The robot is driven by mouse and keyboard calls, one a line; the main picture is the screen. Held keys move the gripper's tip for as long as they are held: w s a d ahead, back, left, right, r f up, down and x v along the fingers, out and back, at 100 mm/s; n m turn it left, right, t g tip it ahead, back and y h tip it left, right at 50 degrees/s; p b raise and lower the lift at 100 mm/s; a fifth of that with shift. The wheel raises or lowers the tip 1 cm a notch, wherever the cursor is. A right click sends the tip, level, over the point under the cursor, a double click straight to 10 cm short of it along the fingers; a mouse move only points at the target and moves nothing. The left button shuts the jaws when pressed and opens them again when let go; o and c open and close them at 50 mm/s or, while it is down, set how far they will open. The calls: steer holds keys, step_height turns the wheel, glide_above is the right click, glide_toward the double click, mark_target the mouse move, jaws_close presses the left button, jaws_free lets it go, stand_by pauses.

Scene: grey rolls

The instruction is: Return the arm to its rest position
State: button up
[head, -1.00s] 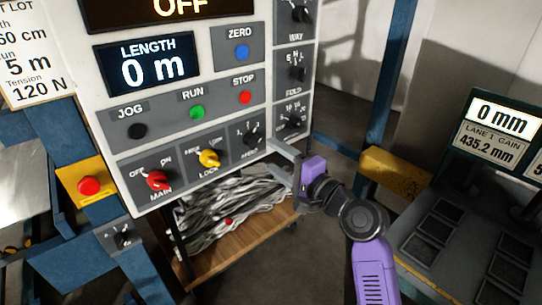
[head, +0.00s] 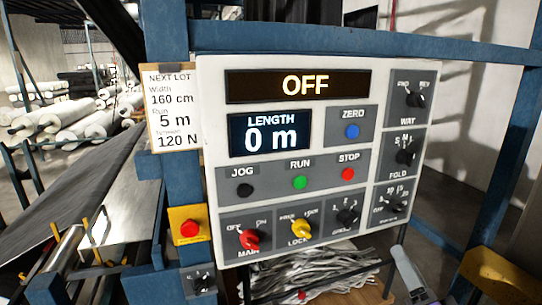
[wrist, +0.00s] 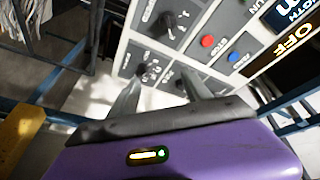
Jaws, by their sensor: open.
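My gripper (wrist: 163,88) shows in the wrist view with its two grey fingers apart and nothing between them. The purple wrist housing fills the bottom of that view. The white control panel (head: 213,120) stands in front, and part of it shows beyond the fingers in the wrist view (wrist: 165,55). The panel's top display (head: 305,86) reads OFF, and the length display (head: 270,135) reads 0 m.
A blue frame post (head: 172,90) and top beam (head: 440,57) surround the panel. A red button on a yellow box (head: 189,229) sits at its lower left. Crumpled grey material (head: 315,275) lies below. A yellow block (head: 500,277) is at the lower right. Rolls (head: 75,120) lie behind left.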

steer(key=s+a+f+n+g, duration=0.1)
steer(key=s+a+f+n, duration=0.1)
steer(key=s, duration=1.1)
steer(key=s+a+f+n+g+b, duration=0.1)
steer(key=s+f+n, duration=0.4)
steer(key=s, duration=0.9)
steer(key=s+a+f+n+g, duration=0.3)
steer(key=s+f, duration=0.4)
steer(key=s, duration=0.6)
steer(key=shift+s+a+f, duration=0.2)
steer(key=shift+s+a, duration=0.1)
steer(key=shift+a, duration=0.35)
